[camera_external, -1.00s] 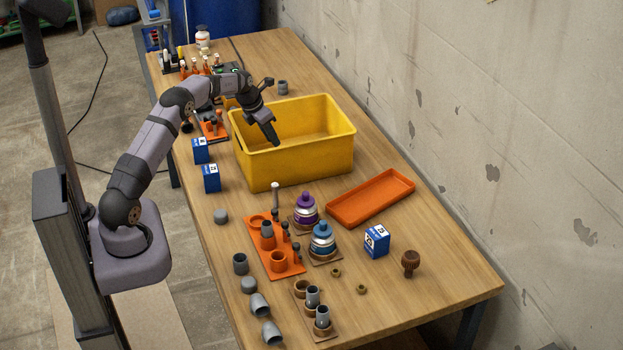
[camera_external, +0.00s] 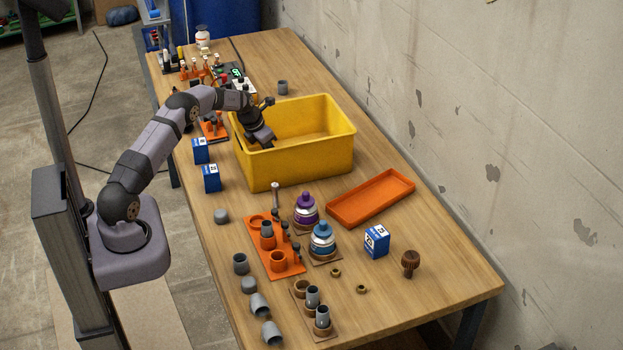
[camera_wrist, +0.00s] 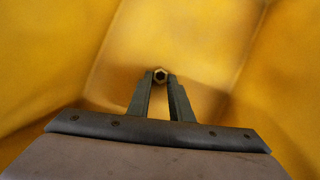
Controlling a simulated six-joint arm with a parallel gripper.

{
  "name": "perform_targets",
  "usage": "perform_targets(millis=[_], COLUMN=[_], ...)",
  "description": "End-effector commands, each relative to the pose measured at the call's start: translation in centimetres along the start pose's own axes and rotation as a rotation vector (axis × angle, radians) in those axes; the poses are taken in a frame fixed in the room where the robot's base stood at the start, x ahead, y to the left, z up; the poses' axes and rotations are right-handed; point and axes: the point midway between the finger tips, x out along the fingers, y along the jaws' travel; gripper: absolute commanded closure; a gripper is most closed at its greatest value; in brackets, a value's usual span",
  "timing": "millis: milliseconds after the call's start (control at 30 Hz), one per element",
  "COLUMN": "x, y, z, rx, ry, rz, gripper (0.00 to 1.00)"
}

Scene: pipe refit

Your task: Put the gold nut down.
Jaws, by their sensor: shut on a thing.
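In the wrist view the gold nut (camera_wrist: 160,75) sits between the two fingertips of my gripper (camera_wrist: 160,79), which is shut on it. The yellow walls and floor of the bin (camera_wrist: 205,45) surround the nut in that view. I cannot tell whether the nut touches the floor of the bin. In the external view my gripper (camera_external: 266,143) reaches down into the yellow bin (camera_external: 300,160) on its left side. The fingertips and the nut are hidden there behind the near wall.
Two small gold nuts (camera_external: 336,272) lie on the table in front. Two blue boxes (camera_external: 211,178) stand left of the bin. An orange tray (camera_external: 370,198) lies to the right. An orange rack (camera_external: 272,250) with grey pipe pieces stands in front. The bin's walls rise around my gripper.

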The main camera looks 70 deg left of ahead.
Motion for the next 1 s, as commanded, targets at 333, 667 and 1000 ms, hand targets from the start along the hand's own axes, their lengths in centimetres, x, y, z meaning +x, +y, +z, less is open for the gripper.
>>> perform_targets(millis=[333,667,1000], x=[0.3,0.1,-2.5], y=[0.0,0.0,0.1], z=[-0.1,-0.1,0.1], rx=[0.000,0.000,0.001], ry=[0.000,0.000,-0.002], rz=[0.000,0.000,0.001], gripper=[0.62,0.62,0.62])
